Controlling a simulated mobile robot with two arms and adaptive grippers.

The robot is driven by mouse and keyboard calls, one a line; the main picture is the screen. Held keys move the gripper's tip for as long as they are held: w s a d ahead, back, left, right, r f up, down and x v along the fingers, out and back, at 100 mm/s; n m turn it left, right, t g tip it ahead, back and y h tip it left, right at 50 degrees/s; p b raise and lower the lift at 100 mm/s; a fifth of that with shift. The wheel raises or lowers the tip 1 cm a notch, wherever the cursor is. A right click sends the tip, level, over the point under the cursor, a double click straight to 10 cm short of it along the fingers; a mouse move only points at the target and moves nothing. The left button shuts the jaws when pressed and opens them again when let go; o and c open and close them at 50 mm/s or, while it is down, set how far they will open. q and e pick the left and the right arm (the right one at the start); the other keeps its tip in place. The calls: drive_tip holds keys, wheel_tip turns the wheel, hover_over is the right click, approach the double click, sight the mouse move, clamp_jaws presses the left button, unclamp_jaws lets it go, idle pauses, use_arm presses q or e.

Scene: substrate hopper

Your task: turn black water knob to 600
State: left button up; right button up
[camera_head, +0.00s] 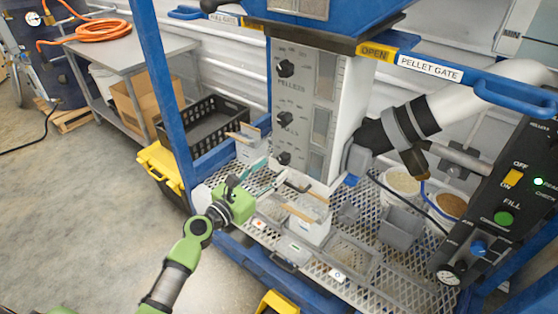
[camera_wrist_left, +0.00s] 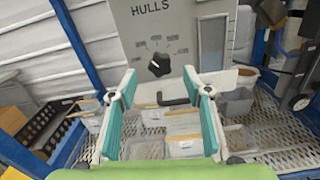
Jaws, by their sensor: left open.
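The black water knob (camera_head: 284,158) is the lowest of three black knobs on the grey hopper panel (camera_head: 303,115). It also shows in the left wrist view (camera_wrist_left: 159,66), below the HULLS label, with small dial marks around its upper side. The marks are too small to read, and its own label is not visible. My left gripper (camera_head: 270,172) is in front of the panel's lower end, its teal fingers spread. In the left wrist view, the open fingers (camera_wrist_left: 160,80) flank the knob in the picture, with nothing between them. My right gripper is not in view.
White bins (camera_head: 312,230) and trays stand on the mesh shelf (camera_head: 265,232) below the knob. A blue frame post (camera_head: 160,85) rises at left. A black control box (camera_head: 505,190) stands at right. A black crate (camera_head: 205,125) is behind the left arm.

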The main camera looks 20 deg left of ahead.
sight(282, 161)
use_arm(q)
drive_tip(key=shift+x, duration=2.2)
drive_tip(key=c, duration=1.1)
